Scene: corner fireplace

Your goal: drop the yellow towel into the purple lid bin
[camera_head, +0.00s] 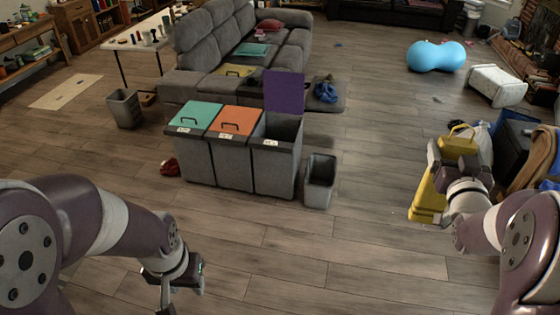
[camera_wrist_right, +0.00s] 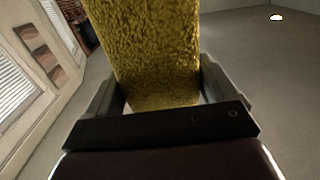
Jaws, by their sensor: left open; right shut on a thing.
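A yellow towel with a rough weave (camera_wrist_right: 150,50) fills the upper middle of the right wrist view, between the fingers of my right gripper (camera_wrist_right: 155,95). In the head view my right gripper (camera_head: 460,165) is shut on the towel (camera_head: 458,147) at the right, well away from the bins. The purple lid bin (camera_head: 275,170) is the rightmost of three joined grey bins. Its purple lid (camera_head: 283,92) stands upright and its top is open; its inside is only partly visible. My left gripper (camera_head: 180,290) is open and low at the lower left, partly cut off.
Teal (camera_head: 195,116) and orange (camera_head: 237,120) lids cover the other two bins. A small grey bin (camera_head: 319,181) stands just right of them. A yellow object (camera_head: 427,205) stands below my right gripper. A grey sofa (camera_head: 220,45) stands behind.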

